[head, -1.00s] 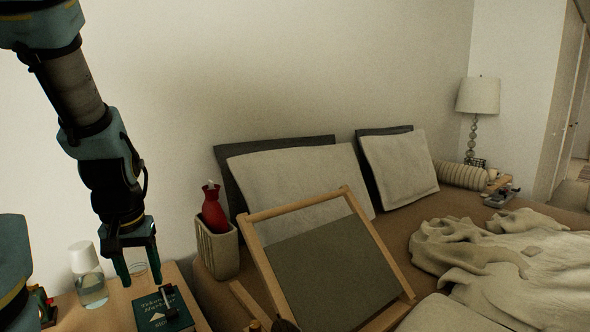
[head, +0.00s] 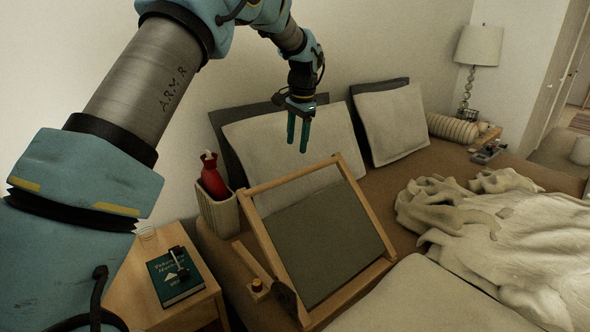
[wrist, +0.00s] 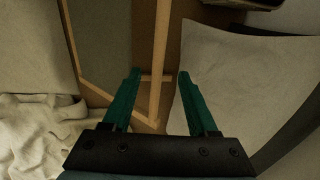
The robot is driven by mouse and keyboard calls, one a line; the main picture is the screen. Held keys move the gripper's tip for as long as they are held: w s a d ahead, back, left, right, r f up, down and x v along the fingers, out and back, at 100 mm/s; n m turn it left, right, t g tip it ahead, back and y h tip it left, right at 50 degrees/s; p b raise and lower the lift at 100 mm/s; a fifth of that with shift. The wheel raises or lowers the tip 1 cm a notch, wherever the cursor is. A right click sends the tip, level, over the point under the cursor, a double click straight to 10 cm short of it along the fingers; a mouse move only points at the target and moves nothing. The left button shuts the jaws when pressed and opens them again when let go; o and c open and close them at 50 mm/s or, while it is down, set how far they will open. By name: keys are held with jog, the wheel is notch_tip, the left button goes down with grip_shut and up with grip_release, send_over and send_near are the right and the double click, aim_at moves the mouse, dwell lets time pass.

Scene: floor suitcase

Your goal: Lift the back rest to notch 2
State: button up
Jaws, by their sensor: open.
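The back rest (head: 325,242) is a wooden frame with a grey panel, propped at a tilt on the bed. A wooden strip with a knob (head: 257,286) lies along its lower left side. My gripper (head: 297,147) is open and empty, pointing down above and just behind the frame's top rail, in front of the pillows. In the wrist view, my open gripper (wrist: 159,73) has a wooden bar of the back rest (wrist: 160,50) between its fingers in the picture. I cannot tell how far below the fingers it is. The notches cannot be made out.
Pillows (head: 290,145) lean on the wall behind the back rest. A pale holder (head: 217,213) with a red bottle (head: 211,177) stands at its left. A nightstand (head: 136,283) with a green book (head: 175,278) is further left. A crumpled blanket (head: 490,230) lies on the right.

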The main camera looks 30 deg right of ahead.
aim_at(295, 173)
jog(key=f+p, duration=0.1)
jog(key=f, duration=0.2)
jog(key=w+f+p, duration=0.1)
jog(key=f, duration=0.3)
jog(key=f+p, duration=0.1)
jog(key=f, duration=0.2)
jog(key=shift+w+d+f, duration=0.1)
jog(key=shift+w+f, duration=0.15)
jog(key=shift+f, duration=0.1)
jog(key=shift+c, duration=0.2)
grip_shut()
dwell(0.8)
